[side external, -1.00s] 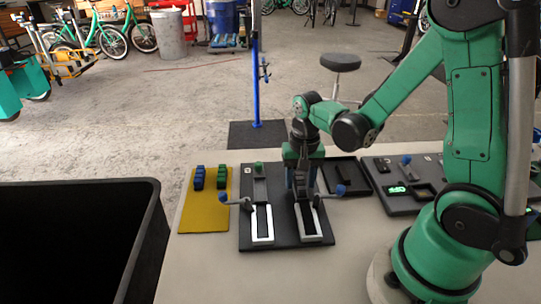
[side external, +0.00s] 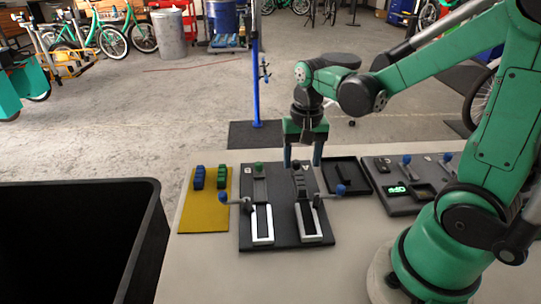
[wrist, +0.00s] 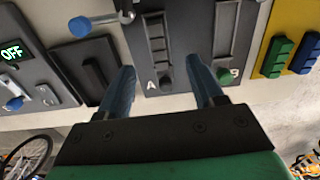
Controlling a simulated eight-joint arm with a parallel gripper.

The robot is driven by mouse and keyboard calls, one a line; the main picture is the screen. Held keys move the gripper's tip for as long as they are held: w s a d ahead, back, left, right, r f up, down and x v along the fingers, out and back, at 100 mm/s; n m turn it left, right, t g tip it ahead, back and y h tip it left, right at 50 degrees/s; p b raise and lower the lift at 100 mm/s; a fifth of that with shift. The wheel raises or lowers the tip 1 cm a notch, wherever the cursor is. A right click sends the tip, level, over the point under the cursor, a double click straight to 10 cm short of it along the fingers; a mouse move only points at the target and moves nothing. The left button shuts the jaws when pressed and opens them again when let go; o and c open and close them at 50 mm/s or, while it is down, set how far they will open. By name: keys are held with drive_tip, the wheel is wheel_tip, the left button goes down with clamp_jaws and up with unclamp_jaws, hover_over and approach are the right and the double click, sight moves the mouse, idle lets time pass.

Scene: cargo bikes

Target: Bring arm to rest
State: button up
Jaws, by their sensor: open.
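My green arm holds my gripper (side external: 303,160) above the back edge of the dark fixture board (side external: 287,240). Its two blue fingers are apart and empty, also in the wrist view (wrist: 165,90). The board carries two slots with white frames and blue-knobbed levers (side external: 340,190). A black block (side external: 300,182) sits in the right-hand track in the side view.
A yellow mat (side external: 205,215) with a blue block (side external: 198,177) and a green block (side external: 222,176) lies left of the board. A black tray (side external: 346,175) and a panel with a green display (side external: 397,190) stand right. A large black bin (side external: 150,225) is at the left.

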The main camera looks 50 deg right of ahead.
drive_tip(key=a+r+n+t, duration=0.6)
drive_tip(key=n+t, duration=0.1)
drive_tip(key=n, duration=0.1)
drive_tip(key=shift+s+r+n, duration=0.3)
drive_tip(key=shift+s+n, duration=0.05)
drive_tip(key=shift+n, duration=0.05)
